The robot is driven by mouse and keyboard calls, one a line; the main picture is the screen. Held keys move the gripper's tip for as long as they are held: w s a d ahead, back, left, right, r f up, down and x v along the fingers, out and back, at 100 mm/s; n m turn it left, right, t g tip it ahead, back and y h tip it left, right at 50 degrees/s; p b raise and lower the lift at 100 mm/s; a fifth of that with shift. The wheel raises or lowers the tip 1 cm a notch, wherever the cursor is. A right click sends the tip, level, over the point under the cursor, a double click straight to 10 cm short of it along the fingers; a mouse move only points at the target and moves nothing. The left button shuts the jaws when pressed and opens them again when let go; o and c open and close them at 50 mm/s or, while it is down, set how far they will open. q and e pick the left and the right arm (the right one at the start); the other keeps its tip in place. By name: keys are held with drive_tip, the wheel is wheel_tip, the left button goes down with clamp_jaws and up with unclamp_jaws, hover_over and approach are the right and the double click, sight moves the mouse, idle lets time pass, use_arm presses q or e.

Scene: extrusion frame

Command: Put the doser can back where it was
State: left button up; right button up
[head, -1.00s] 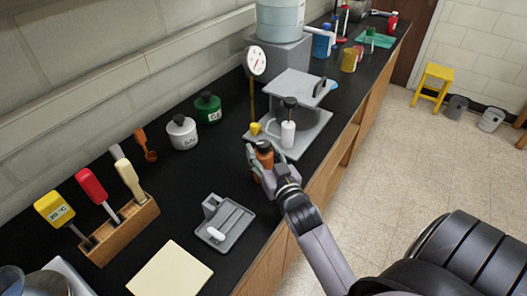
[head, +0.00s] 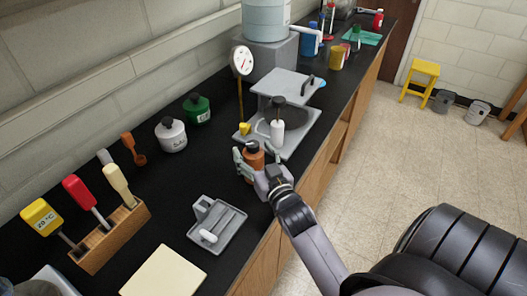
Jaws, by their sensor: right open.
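An orange-brown can with a dark top (head: 254,157), which I take to be the doser can, stands upright on the black counter in the head view. It is just in front of the grey plate of the press-like stand. My right gripper (head: 255,167) is around the can, with a finger on either side of it, and is open. The fingers and palm hide the lower part of the can, so I cannot see whether they touch it. My left gripper is not in view.
A grey stand (head: 300,90) with a white-bodied, dark-topped tool (head: 277,125) is just behind. A grey tray (head: 216,226) lies in front, left of my arm. The counter between is clear.

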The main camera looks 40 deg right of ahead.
drive_tip(key=s+a+b, duration=0.2)
drive_tip(key=s, duration=0.9)
drive_tip(key=shift+b, duration=0.3)
drive_tip(key=shift+s+a+f, duration=0.1)
drive_tip(key=shift+s, duration=0.05)
